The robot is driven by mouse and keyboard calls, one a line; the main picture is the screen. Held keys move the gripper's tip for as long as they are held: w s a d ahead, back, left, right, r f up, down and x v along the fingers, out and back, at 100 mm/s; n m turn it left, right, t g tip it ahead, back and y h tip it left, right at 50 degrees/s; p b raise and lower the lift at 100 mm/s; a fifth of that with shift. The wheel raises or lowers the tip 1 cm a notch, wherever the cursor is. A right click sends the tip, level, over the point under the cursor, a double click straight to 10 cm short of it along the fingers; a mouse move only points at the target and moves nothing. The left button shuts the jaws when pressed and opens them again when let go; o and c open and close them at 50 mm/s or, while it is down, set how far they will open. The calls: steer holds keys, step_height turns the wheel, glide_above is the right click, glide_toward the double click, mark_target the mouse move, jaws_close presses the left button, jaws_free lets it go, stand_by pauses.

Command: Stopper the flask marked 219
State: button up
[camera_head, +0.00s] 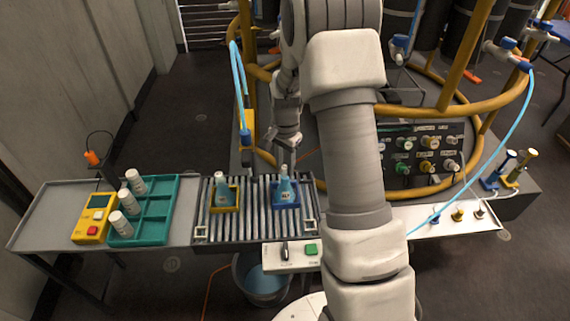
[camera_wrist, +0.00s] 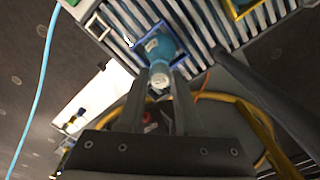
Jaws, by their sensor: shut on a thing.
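A flask with blue contents (camera_head: 285,188) stands upright in a blue holder (camera_head: 288,205) on the roller conveyor. My gripper (camera_head: 287,137) is above the flask in the blue holder. In the wrist view my gripper (camera_wrist: 158,88) is shut on a small pale piece (camera_wrist: 160,82), seemingly a stopper. It lines up with the neck of the blue flask (camera_wrist: 162,47); I cannot tell whether they touch.
A teal tray (camera_head: 172,212) with several white bottles stands at the left, beside a yellow device (camera_head: 92,220). A control box (camera_head: 292,256) is at the conveyor's front, with a bucket (camera_head: 262,284) below. A white shelf (camera_head: 420,226) at the right holds small fittings.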

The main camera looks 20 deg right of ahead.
steer(key=shift+f, duration=0.5)
stand_by(0.4)
steer(key=o, duration=1.6)
steer(key=shift+c, duration=0.2)
steer(key=shift+r, duration=0.15)
steer(key=shift+r+p, duration=2.05)
steer(key=shift+r, duration=0.85)
jaws_close()
